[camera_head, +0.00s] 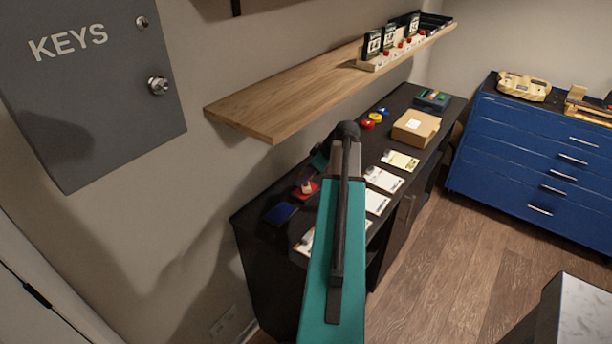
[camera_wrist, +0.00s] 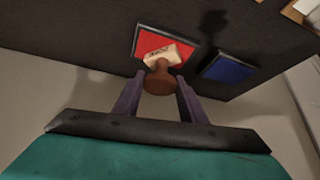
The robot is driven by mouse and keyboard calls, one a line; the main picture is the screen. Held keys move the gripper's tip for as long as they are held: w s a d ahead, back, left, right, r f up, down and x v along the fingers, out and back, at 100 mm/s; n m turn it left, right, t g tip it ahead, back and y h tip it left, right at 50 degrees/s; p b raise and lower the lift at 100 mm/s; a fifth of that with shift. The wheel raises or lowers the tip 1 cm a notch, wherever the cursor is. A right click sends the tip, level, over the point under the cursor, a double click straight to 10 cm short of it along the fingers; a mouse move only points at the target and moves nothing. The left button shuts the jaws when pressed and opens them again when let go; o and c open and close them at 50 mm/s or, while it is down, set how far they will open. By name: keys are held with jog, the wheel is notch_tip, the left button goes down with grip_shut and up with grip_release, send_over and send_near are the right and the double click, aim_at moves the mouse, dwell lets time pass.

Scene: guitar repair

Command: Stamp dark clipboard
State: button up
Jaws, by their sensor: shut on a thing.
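My gripper (camera_wrist: 160,88) is shut on the stamp (camera_wrist: 159,78) by its round brown handle. The stamp's pale wooden block with dark lettering sits over the red ink pad (camera_wrist: 148,43) in the wrist view. I cannot tell whether it touches the pad. The red pad also shows in the head view (camera_head: 313,188), beside my arm. Clipboards with papers lie in a row along the dark desk (camera_head: 256,222), among them one with a yellowish sheet (camera_head: 400,160) and one with a white sheet (camera_head: 384,179). My arm partly covers the nearer ones. I cannot tell which clipboard is the dark one.
A blue ink pad (camera_wrist: 229,69) lies right of the red one in the wrist view. A wooden shelf (camera_head: 290,95) overhangs the desk's back. A cardboard box (camera_head: 416,128) and red and yellow round items stand farther along. A grey key cabinet (camera_head: 95,90) hangs at left.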

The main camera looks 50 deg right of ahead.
jog(key=shift+r+p, duration=1.25)
jog(key=shift+r, duration=2.35)
jog(key=shift+w+d+r, duration=0.1)
notch_tip(320, 180, down, 3)
jog(key=b, duration=0.3)
jog(key=shift+a+f, duration=0.2)
jog(key=shift+a, duration=0.05)
